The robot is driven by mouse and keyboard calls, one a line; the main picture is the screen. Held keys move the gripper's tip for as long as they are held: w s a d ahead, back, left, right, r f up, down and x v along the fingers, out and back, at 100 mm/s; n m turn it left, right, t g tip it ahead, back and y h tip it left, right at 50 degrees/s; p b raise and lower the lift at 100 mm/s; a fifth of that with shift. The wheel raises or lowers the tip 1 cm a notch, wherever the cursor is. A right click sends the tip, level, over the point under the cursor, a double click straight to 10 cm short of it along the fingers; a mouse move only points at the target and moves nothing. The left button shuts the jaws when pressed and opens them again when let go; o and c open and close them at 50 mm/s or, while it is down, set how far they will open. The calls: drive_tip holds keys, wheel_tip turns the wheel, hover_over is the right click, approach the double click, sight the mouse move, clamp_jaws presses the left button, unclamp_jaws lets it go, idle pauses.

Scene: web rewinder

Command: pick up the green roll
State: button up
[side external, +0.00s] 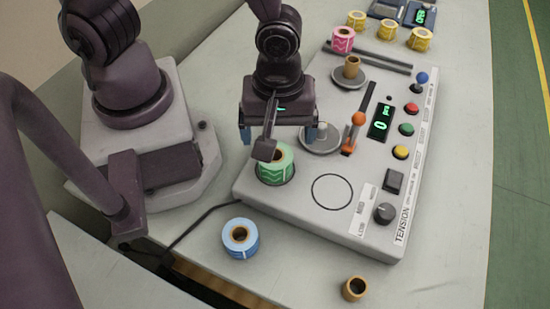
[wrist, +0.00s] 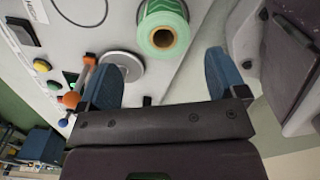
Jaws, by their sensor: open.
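The green roll (side external: 275,166) has a brown core and a zigzag pattern. It stands upright on the near left corner of the grey machine panel (side external: 300,205), and a dark part of my gripper hides some of its top. My gripper (side external: 277,137) is open and empty, its blue fingers apart, above and behind the roll in the side view. In the wrist view the green roll (wrist: 166,28) shows at the top, ahead of the gap between the open fingers (wrist: 166,60) and not between them.
A spindle disc (side external: 320,140) and an orange-knobbed lever (side external: 357,122) stand right of my gripper. A blue roll (side external: 240,238) and an empty core (side external: 355,288) are in front. A pink roll (side external: 343,40) and several yellow rolls (side external: 388,29) are at the back.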

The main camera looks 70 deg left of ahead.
sight(275, 159)
drive_tip(key=shift+s+f, duration=0.15)
drive_tip(key=shift+f, duration=1.65)
drive_tip(key=shift+s+f, duration=0.1)
drive_tip(key=shift+f, duration=1.7)
drive_tip(key=c, duration=1)
